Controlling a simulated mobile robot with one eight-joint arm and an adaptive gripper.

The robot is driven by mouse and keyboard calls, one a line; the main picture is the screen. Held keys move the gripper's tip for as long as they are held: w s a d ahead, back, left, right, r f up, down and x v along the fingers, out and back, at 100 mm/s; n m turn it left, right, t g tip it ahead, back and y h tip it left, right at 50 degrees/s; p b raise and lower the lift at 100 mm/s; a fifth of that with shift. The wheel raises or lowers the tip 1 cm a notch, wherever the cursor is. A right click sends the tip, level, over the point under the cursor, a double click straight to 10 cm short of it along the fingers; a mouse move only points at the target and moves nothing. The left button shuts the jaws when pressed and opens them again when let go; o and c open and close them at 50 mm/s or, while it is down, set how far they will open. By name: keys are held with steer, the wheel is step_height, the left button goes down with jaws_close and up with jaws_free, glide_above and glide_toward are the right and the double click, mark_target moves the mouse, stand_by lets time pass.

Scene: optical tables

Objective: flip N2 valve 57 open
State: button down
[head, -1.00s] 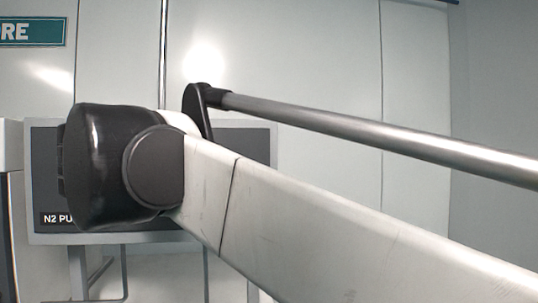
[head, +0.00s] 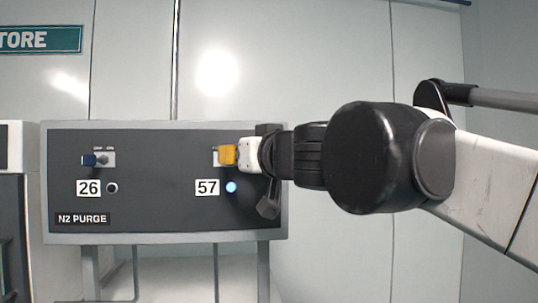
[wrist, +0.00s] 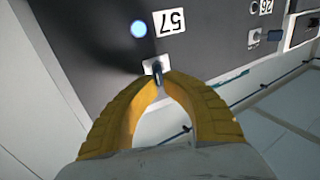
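The N2 purge panel (head: 150,215) carries two valve switches. Valve 57's label (head: 207,187) is on the right, and it also shows upside down in the wrist view (wrist: 170,21). The lamp (head: 231,187) beside it glows blue-white, also in the wrist view (wrist: 139,28). My gripper (head: 227,155) is at valve 57 and hides its switch in the head view. In the wrist view my yellow fingers (wrist: 163,77) meet at their tips, right at the small dark lever (wrist: 157,68). They look shut; I cannot tell whether they touch or pinch the lever.
Valve 26's blue lever (head: 89,160) points left, toward the OFF side, above its label (head: 88,188). The lamp (head: 112,188) beside that label is dark. The panel stands on a grey frame before a pale wall. A dark cabinet stands at the left edge.

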steer(key=shift+w+d+n+g+y, duration=0.1)
steer(key=shift+w+n+g+y, duration=0.05)
steer(key=shift+n+g+y, duration=0.4)
steer(key=shift+y, duration=0.25)
steer(key=c, duration=1.5)
jaws_free()
steer(key=shift+w+a, duration=0.2)
steer(key=v, duration=1.2)
steer(key=shift+d, duration=0.1)
